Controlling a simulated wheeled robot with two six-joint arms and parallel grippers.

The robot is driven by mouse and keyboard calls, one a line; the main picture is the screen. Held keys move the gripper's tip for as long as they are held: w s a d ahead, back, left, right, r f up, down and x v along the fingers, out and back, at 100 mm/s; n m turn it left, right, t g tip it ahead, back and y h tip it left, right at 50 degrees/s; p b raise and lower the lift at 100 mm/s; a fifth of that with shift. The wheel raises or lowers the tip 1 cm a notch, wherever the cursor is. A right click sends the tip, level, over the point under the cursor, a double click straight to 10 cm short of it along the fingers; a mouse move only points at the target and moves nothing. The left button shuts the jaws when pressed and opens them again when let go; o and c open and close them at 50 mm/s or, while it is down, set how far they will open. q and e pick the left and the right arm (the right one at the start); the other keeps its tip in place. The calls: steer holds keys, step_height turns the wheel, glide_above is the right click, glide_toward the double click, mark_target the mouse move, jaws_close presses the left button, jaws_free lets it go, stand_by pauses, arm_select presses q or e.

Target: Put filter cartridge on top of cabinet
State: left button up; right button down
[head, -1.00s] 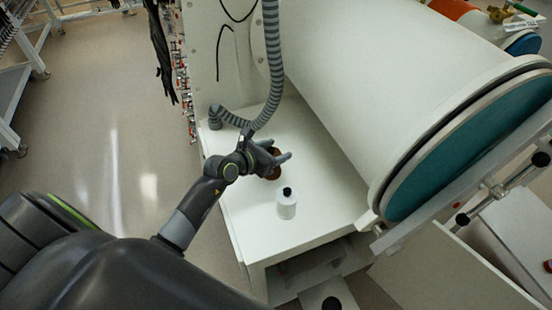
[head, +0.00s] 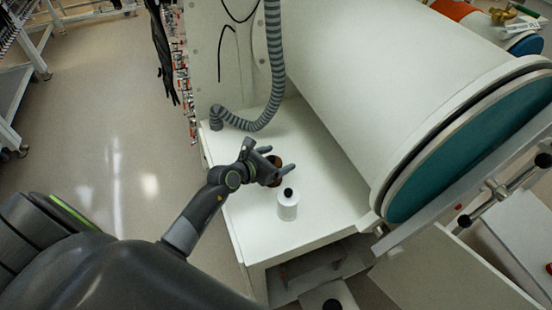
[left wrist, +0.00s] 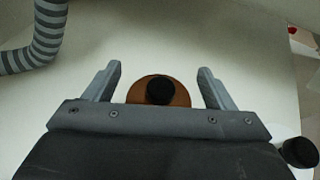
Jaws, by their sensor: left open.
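A brown, round thing with a black top (head: 275,161) stands on the white surface of a low cabinet (head: 243,215). I cannot tell for sure whether it is the filter cartridge. My left gripper (head: 272,166) is open beside it and partly hides it. In the left wrist view the brown thing (left wrist: 146,93) lies between the two spread fingers of my left gripper (left wrist: 159,70), with a gap on each side. A white bottle with a black cap (head: 288,207) stands just nearer on the same surface. My right gripper is not in view.
A large white cylinder with a teal end (head: 445,150) rises to the right of the surface. A grey ribbed hose (head: 272,75) hangs down at the back and also shows in the left wrist view (left wrist: 45,35). Open floor lies to the left.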

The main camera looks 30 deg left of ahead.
arm_select(q)
steer(key=shift+r, duration=0.25)
steer(key=b+v, duration=0.1)
steer(key=v, duration=1.1)
steer(key=shift+f, duration=0.1)
